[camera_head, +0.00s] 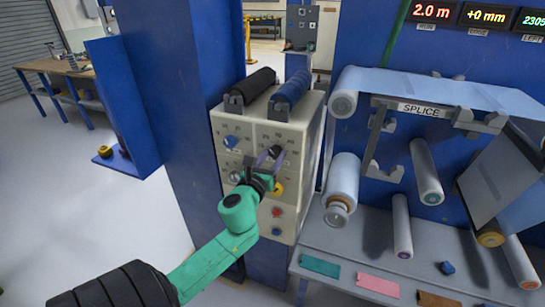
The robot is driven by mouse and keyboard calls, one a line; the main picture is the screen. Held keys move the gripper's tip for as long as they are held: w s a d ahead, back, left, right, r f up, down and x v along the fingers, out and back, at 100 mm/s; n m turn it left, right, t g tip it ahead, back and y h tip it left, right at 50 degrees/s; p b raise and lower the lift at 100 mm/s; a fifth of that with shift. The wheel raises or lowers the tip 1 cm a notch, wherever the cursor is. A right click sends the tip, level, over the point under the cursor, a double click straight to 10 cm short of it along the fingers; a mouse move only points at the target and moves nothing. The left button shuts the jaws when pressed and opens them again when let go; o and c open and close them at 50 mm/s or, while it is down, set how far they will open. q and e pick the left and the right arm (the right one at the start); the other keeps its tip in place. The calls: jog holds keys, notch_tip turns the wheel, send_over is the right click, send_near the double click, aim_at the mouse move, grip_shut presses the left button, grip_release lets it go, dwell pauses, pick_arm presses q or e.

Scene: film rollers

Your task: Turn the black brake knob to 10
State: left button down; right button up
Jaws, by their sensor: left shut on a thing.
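The black brake knob (274,152) is on the upper right of the beige control panel (229,203). My left gripper (268,158) reaches up to the panel from below and is shut on the knob. The green left arm crosses the lower middle of the picture. The gripper covers part of the knob and its dial, so the knob's setting cannot be read. My right gripper is not in view.
A blue knob (231,143) is to the left, and a red button (277,212) is below. Black (250,85) and blue (291,86) rollers lie on top of the panel box. Film rolls (342,180) and the splice bar (420,109) are to the right.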

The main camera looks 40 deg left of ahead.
pick_arm(q)
jog(key=shift+n, duration=0.3)
jog(key=n, duration=0.4)
jog(key=shift+p, duration=0.4)
jog(key=shift+a+n, duration=0.1)
jog(key=shift+n, duration=2)
jog(key=shift+c, duration=1.5)
grip_release()
